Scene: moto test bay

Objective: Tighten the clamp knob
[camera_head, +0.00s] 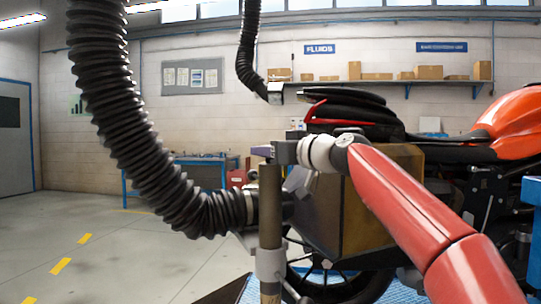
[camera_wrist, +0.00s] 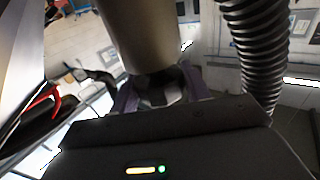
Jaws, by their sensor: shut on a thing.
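My gripper (camera_head: 263,151) is at the end of the red arm, near the top of an upright brown post (camera_head: 270,205). In the wrist view its purple fingers (camera_wrist: 158,98) stand on both sides of a grey piece (camera_wrist: 160,91), which appears to be the clamp knob. The fingers are shut on it. The knob is mostly hidden by the post and the hand. A large brownish cylinder (camera_wrist: 138,35), which looks like the post, fills the top middle of the wrist view. A pale collar (camera_head: 269,262) sits low on the post.
A black corrugated hose (camera_head: 125,130) hangs at left and curves to the post; it also shows in the wrist view (camera_wrist: 255,45). An orange motorcycle (camera_head: 510,120) with a brownish box (camera_head: 375,210) stands at right. A blue workbench (camera_head: 170,178) is behind. The left floor is clear.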

